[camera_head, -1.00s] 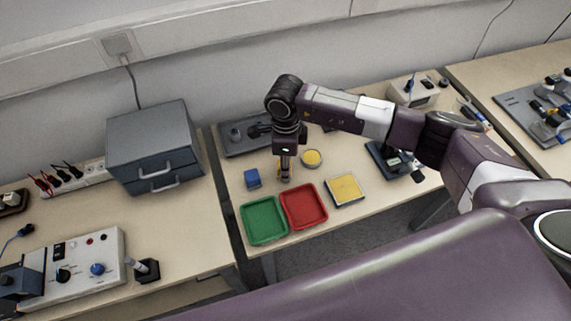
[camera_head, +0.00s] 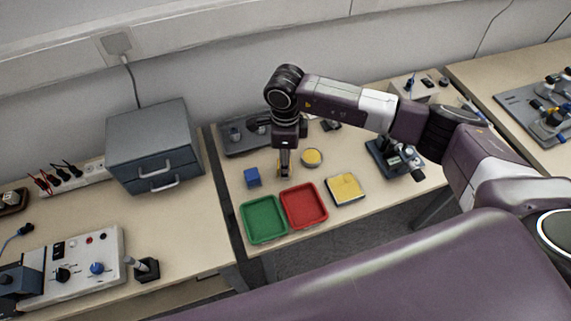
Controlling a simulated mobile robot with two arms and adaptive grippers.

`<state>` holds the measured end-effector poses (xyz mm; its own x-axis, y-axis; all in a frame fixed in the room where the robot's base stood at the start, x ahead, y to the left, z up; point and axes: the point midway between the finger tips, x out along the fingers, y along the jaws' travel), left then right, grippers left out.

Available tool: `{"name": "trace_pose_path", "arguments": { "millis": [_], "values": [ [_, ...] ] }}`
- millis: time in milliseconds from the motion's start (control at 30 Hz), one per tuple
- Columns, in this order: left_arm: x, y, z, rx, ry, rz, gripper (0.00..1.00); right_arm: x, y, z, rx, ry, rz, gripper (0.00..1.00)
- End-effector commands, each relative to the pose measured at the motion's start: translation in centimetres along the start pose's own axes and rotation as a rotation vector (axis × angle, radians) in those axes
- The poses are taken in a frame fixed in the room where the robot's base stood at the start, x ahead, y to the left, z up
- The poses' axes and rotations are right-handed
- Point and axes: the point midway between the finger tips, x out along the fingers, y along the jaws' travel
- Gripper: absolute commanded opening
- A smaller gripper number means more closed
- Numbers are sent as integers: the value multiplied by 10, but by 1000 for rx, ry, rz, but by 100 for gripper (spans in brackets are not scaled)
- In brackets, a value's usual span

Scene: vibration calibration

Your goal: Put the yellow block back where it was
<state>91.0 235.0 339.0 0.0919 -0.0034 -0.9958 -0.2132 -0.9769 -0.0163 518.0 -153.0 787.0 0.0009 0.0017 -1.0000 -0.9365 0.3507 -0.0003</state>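My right gripper (camera_head: 284,172) points straight down over the middle table, to the right of a blue block (camera_head: 252,177) and behind the red tray (camera_head: 304,206). A small yellow block (camera_head: 280,173) shows at its fingertips, mostly hidden by the fingers. I cannot tell whether the fingers grip the block or only stand around it, nor whether it touches the table. My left gripper is not in view.
A green tray (camera_head: 264,220) stands left of the red one. A round yellow-topped dish (camera_head: 312,158) and a square yellow-filled tray (camera_head: 345,189) lie to the right. A grey drawer cabinet (camera_head: 154,147) stands on the left table.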

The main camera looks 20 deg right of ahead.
Motion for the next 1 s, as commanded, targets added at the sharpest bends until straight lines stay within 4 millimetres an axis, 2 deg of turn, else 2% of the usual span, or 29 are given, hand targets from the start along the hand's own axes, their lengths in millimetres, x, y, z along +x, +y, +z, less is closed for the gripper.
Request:
{"name": "trace_pose_path", "arguments": {
  "millis": [200,433,600,1000],
  "values": [
    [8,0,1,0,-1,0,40,-49,-1,0,-1,-2,-5,47],
    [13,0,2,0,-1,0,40,-87,-1,0,1,1,-3,47],
    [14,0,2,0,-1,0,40,-99,0,-1,1,1,0,47],
    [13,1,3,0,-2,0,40,-100,0,-1,1,2,0,47]
  ]
}}
